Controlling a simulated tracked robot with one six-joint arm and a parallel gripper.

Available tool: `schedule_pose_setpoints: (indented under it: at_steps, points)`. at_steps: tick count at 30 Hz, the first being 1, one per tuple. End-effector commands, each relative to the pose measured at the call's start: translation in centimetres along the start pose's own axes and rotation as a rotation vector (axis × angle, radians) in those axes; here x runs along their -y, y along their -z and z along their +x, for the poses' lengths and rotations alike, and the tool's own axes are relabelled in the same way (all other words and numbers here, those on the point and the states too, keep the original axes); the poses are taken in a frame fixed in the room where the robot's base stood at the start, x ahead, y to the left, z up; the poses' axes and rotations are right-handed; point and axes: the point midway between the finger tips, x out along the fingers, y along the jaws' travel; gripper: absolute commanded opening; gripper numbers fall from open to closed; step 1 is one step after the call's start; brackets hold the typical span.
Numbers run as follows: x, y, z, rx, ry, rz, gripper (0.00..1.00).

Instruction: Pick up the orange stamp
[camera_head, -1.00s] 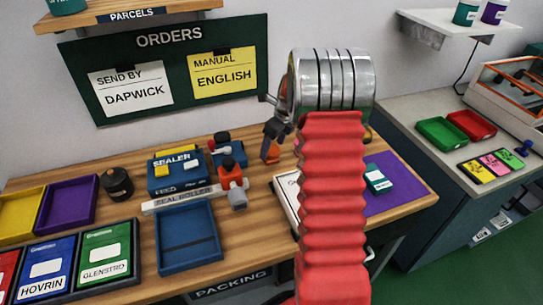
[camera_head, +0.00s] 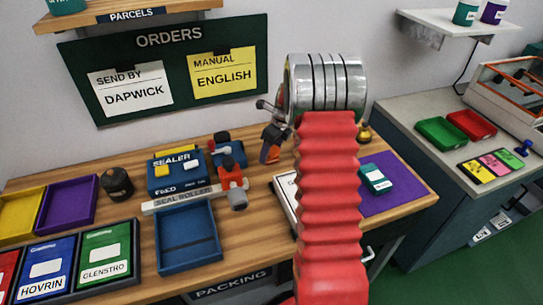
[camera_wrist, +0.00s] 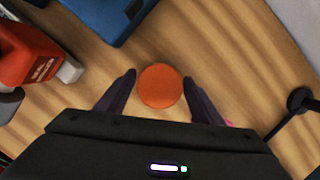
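The orange stamp shows in the wrist view as a round orange top (camera_wrist: 159,86) on the wooden table. My gripper (camera_wrist: 159,79) is open, with one dark finger on each side of the stamp and a small gap on both sides. In the head view the orange stamp (camera_head: 266,154) stands near the back of the table, partly hidden by my gripper (camera_head: 273,134). The stamp's lower part is hidden in the wrist view, seen from above.
A blue sealer (camera_head: 176,173) and red seal roller (camera_head: 231,175) stand left of the stamp. A blue tray (camera_head: 188,238) lies in front. A white boxed item (camera_head: 285,190) and purple mat (camera_head: 408,184) are to the right, partly behind my arm.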

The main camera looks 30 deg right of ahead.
Motion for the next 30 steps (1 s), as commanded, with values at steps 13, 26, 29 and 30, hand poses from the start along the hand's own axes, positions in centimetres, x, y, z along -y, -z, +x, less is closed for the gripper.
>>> schedule_pose_setpoints:
  at_steps: [13,26,29,30]
  points:
    - [0.0,0.0,0.0,0.0,0.0,0.0,0.29]
    - [0.1,-0.2,-1.0,0.001,0.001,0.001,0.27]
    - [0.2,-0.6,-2.2,0.003,0.003,0.001,0.27]
    - [0.1,-0.7,-2.8,0.002,0.002,0.001,0.27]
